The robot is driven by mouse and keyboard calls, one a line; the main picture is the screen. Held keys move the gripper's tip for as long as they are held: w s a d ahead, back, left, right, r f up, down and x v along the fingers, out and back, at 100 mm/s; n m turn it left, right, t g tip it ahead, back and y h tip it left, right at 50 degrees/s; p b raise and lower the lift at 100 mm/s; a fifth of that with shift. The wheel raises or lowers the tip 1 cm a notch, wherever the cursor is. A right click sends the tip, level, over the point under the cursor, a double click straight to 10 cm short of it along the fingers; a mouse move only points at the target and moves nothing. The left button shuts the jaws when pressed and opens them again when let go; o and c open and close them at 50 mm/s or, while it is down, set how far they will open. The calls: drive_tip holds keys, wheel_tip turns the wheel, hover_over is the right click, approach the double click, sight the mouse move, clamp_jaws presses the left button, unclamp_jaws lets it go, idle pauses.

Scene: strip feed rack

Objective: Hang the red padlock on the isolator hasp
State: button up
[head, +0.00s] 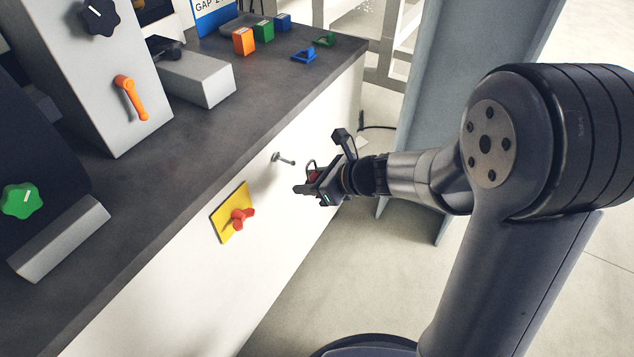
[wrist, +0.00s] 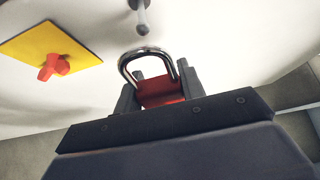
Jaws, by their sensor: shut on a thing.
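My gripper (head: 308,186) is shut on the red padlock (head: 314,176) in front of the white cabinet side. In the wrist view the padlock's red body (wrist: 161,92) sits between the two fingers, with its silver shackle standing up beyond them. A grey metal peg (head: 284,159), which looks like the hasp, sticks out of the white panel. It also shows in the wrist view (wrist: 141,18), above the shackle and apart from it. The yellow isolator plate (head: 222,218) with a red knob (head: 241,217) is left of my gripper and lower than the peg in the head view.
The dark worktop (head: 200,152) carries a grey box with an orange handle (head: 131,98), a long grey block (head: 200,78), and small orange (head: 243,41), green and blue blocks. A blue-grey upright (head: 455,80) stands behind my arm. The floor right of the cabinet is open.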

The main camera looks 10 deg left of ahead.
sight(277, 176)
drive_tip(key=shift+w+a+f, duration=0.1)
drive_tip(key=shift+w+a, duration=0.25)
drive_tip(key=shift+a, duration=0.45)
drive_tip(key=shift+w+a+f, duration=0.1)
drive_tip(key=shift+w+a, duration=0.2)
drive_tip(key=shift+a, duration=0.5)
drive_tip(key=shift+w+a, duration=0.35)
drive_tip(key=shift+a, duration=0.45)
drive_tip(key=shift+w+a+f+b, duration=0.2)
drive_tip(key=shift+a+f+b, duration=0.25)
drive_tip(key=shift+f, duration=0.1)
drive_tip(key=o, duration=1.1)
drive_tip(key=shift+a, duration=0.1)
drive_tip(key=shift+s, duration=0.1)
drive_tip(key=p+v, duration=0.3)
drive_tip(key=v, duration=0.7)
drive_tip(key=shift+w, duration=0.2)
drive_tip(key=shift+s+d+r, duration=0.2)
drive_tip(key=shift+d, duration=0.35)
